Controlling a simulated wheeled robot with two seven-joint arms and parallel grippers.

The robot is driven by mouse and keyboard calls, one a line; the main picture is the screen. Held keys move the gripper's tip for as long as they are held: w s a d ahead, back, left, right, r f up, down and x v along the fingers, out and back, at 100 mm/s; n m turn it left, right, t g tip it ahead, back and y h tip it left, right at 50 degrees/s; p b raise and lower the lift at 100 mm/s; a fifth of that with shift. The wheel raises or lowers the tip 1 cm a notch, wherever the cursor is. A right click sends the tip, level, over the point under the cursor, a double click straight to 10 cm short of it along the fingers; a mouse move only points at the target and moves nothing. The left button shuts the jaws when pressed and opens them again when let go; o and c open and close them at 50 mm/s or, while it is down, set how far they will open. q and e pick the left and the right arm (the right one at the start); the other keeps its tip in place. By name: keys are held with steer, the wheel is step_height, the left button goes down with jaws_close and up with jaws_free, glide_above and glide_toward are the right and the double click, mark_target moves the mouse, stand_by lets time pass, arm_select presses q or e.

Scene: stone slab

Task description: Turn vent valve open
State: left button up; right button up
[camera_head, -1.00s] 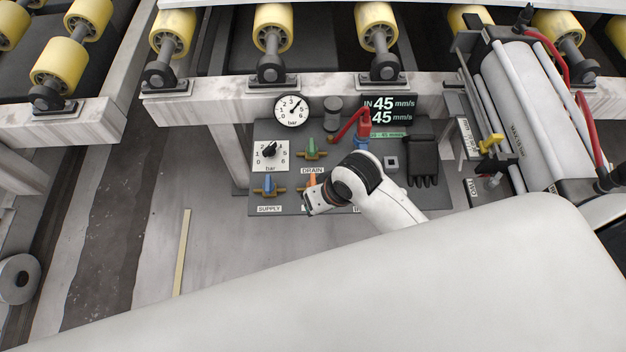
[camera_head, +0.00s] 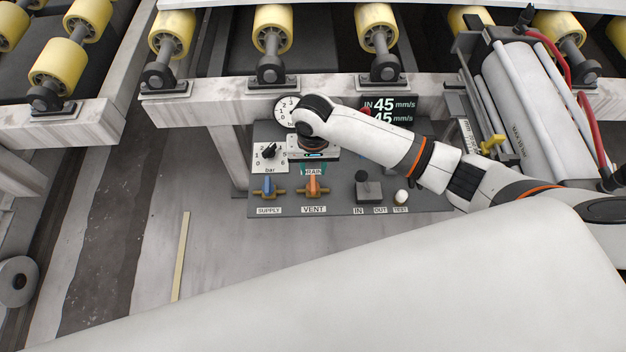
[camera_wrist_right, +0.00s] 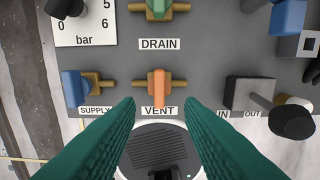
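The vent valve has an orange handle (camera_head: 313,187) on a short brass pipe, above the VENT label on the dark panel. The wrist view shows the orange handle (camera_wrist_right: 159,88) crosswise to the pipe. My right gripper (camera_head: 313,169) is over the panel by the DRAIN label, and my wrist covers the green drain valve in the head view. In the wrist view its teal fingers (camera_wrist_right: 160,103) are spread apart and empty, with the orange handle between and beyond their tips. I see no contact with the handle. My left gripper is not in view.
The blue supply valve (camera_head: 268,187) is left of the vent valve. A black-knobbed lever (camera_head: 367,188) and a white knob (camera_head: 401,196) stand to its right. The bar dial (camera_head: 269,155) is above left. A roller machine (camera_head: 545,110) stands at the right.

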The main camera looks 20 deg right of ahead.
mark_target(313, 183)
step_height(313, 183, down, 8)
steer(key=shift+r+b, duration=0.15)
steer(key=shift+b, duration=0.4)
steer(key=shift+c, duration=0.5)
jaws_close()
